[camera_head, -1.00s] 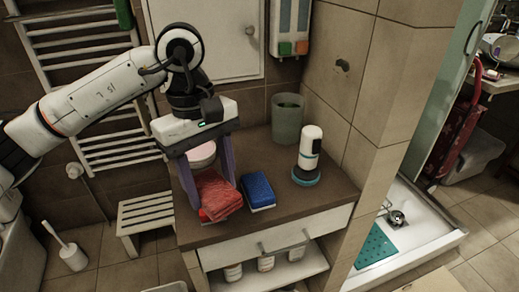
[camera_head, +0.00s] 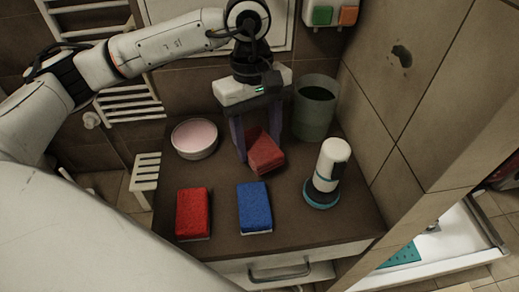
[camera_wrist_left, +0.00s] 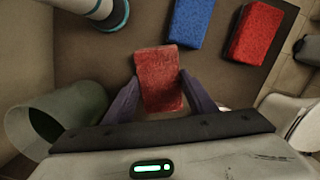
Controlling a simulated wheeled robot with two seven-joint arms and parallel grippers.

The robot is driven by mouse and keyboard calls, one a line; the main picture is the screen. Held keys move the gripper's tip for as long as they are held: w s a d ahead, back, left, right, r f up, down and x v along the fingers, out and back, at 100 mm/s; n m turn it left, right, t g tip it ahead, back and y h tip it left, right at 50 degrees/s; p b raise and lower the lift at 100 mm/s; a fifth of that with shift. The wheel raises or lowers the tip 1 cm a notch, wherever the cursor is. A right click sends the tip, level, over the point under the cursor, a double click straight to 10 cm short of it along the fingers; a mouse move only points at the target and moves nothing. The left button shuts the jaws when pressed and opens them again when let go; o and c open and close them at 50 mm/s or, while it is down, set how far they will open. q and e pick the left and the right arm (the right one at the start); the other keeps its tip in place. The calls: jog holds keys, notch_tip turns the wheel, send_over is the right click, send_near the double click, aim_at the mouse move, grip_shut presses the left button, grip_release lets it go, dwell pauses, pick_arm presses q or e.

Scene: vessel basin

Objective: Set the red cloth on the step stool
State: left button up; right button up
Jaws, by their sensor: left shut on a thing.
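The red cloth (camera_head: 265,154), a folded textured pad, is between the fingers of my left gripper (camera_head: 261,150), which is shut on it. It is tilted and over the back part of the counter; its height above the top is hard to tell. In the left wrist view, the cloth (camera_wrist_left: 158,78) sits between both fingertips. The step stool (camera_head: 145,174), pale and slatted, stands low on the floor left of the counter, partly hidden by the counter and a white foreground shape. My right gripper is not in view.
On the counter (camera_head: 305,229) are a red sponge (camera_head: 193,212), a blue sponge (camera_head: 255,206), a pink-topped round tub (camera_head: 195,138), a white bottle (camera_head: 328,165) and a grey-green bin (camera_head: 315,108). A towel rail (camera_head: 130,107) is on the wall behind the stool.

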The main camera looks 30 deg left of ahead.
aim_at(259, 154)
pick_arm(q)
notch_tip(259, 154, down, 4)
jog(key=shift+r, duration=0.1)
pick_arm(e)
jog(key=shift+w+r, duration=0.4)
pick_arm(q)
jog(key=shift+f, duration=0.3)
jog(key=o, duration=1.1)
jog(key=shift+w, duration=0.1)
jog(key=shift+r, duration=0.1)
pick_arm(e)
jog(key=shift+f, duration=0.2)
